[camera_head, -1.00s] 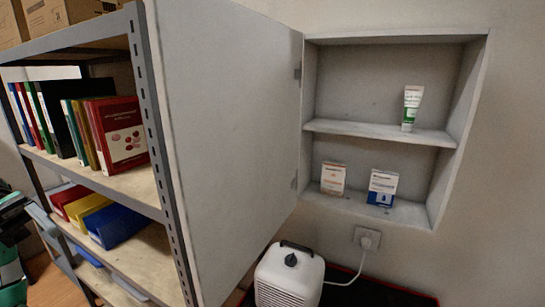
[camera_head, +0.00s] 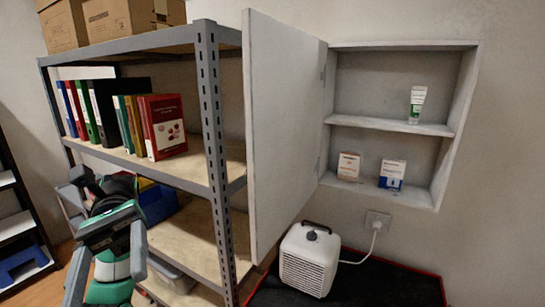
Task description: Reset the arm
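My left gripper (camera_head: 106,278) and its green and dark arm are at the lower left, in front of the shelving unit. Its two grey fingers are spread apart with nothing seen held between them. My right gripper is not in view. The wall cabinet (camera_head: 392,134) stands open, its grey door (camera_head: 283,130) swung out to the left. A white and green tube (camera_head: 417,103) stands on its upper shelf. An orange and white box (camera_head: 348,167) and a blue and white box (camera_head: 392,174) stand on its lower level.
The metal shelving unit (camera_head: 212,120) holds several binders (camera_head: 162,127), with cardboard boxes (camera_head: 120,18) on top. A white heater-like appliance (camera_head: 309,260) stands below the cabinet, its cord running to a wall socket (camera_head: 377,222). A dark rack (camera_head: 22,230) is at the far left.

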